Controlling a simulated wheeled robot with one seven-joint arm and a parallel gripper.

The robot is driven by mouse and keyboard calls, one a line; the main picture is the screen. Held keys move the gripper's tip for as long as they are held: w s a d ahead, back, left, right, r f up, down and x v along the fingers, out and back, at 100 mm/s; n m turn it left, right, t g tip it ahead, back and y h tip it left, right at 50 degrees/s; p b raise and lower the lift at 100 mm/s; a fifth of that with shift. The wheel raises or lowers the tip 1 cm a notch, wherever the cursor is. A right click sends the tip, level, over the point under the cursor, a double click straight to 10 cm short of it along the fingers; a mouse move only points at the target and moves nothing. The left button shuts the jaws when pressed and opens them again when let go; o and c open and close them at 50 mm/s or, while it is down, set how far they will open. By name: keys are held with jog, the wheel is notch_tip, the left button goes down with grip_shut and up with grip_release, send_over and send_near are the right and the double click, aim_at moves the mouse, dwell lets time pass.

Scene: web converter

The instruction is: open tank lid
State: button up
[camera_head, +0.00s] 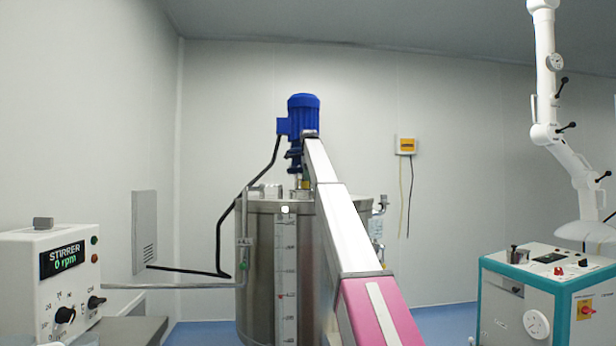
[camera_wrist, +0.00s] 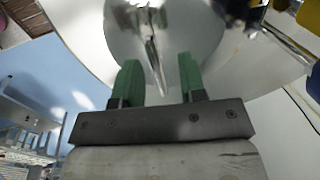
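The steel tank (camera_head: 258,270) stands in the middle of the head view, with a blue motor (camera_head: 303,117) above its top. The lid on its top is seen edge-on and partly hidden by my arm. My arm reaches up and forward across the tank's right half, and my gripper cannot be made out there. In the wrist view my gripper (camera_wrist: 158,78) has two green fingers spread apart. A shiny rounded metal surface (camera_wrist: 190,35) lies beyond them. A narrow bright metal piece or reflection shows between the fingers; I cannot tell which, or whether anything touches it.
A stirrer control box (camera_head: 65,285) reading 0 rpm is at the left. A thin metal pipe (camera_head: 185,286) runs to the tank's left side. A teal and white machine (camera_head: 545,290) and a white jointed extraction arm (camera_head: 546,90) stand at the right. Blue floor shows between.

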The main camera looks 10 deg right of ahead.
jog(key=shift+s+d, duration=0.25)
jog(key=shift+d, duration=0.05)
grip_shut()
jog(key=shift+r, duration=0.2)
